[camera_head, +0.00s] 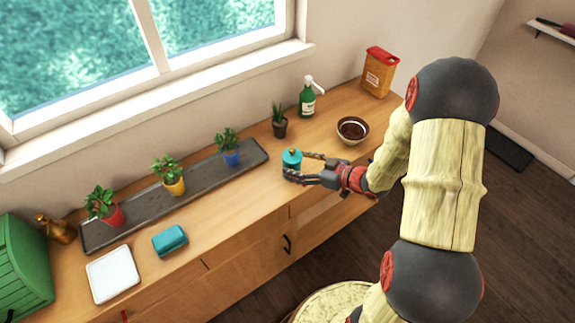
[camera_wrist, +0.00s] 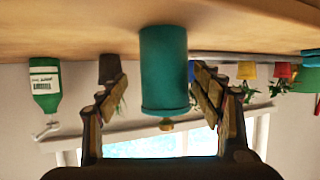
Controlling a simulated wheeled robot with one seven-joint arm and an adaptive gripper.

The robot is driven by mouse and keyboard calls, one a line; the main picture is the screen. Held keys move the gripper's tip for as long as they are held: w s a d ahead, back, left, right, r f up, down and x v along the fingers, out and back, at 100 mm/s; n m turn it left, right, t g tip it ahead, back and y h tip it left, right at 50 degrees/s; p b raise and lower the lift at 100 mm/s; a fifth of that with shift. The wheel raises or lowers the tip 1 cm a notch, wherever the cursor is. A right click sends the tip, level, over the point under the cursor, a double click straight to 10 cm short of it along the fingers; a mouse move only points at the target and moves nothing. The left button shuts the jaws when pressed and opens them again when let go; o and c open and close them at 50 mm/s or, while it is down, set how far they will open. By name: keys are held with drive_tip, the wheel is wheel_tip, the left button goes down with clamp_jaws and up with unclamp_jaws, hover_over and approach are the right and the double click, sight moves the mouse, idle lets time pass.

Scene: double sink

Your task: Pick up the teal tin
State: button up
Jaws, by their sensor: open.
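The teal tin (camera_head: 292,160) stands upright on the wooden counter, with a small gold knob on its lid. In the wrist view the teal tin (camera_wrist: 164,70) appears upside down, in the middle between the fingers. My gripper (camera_head: 297,166) reaches in from the right at the tin's height. Its two fingers are apart, one on each side of the tin, and in the wrist view my gripper (camera_wrist: 162,80) shows gaps between the fingers and the tin. In the head view the near finger hides part of the tin's lower body.
A dark tray (camera_head: 205,185) with potted plants lies left. A teal block (camera_head: 169,240) and white dish (camera_head: 113,274) sit farther left.

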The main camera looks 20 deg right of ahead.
drive_tip(key=x, duration=0.2)
drive_tip(key=b+x, duration=0.1)
drive_tip(key=x, duration=0.1)
drive_tip(key=b+x, duration=0.1)
drive_tip(key=x, duration=0.1)
drive_tip(key=shift+s+a+f, duration=0.1)
drive_tip(key=shift+a+f, duration=0.05)
drive_tip(key=shift+a, duration=0.25)
drive_tip(key=shift+w+a, duration=0.15)
drive_tip(key=shift+w, duration=0.2)
drive_tip(key=shift+c, duration=0.4)
drive_tip(key=c, duration=1.3)
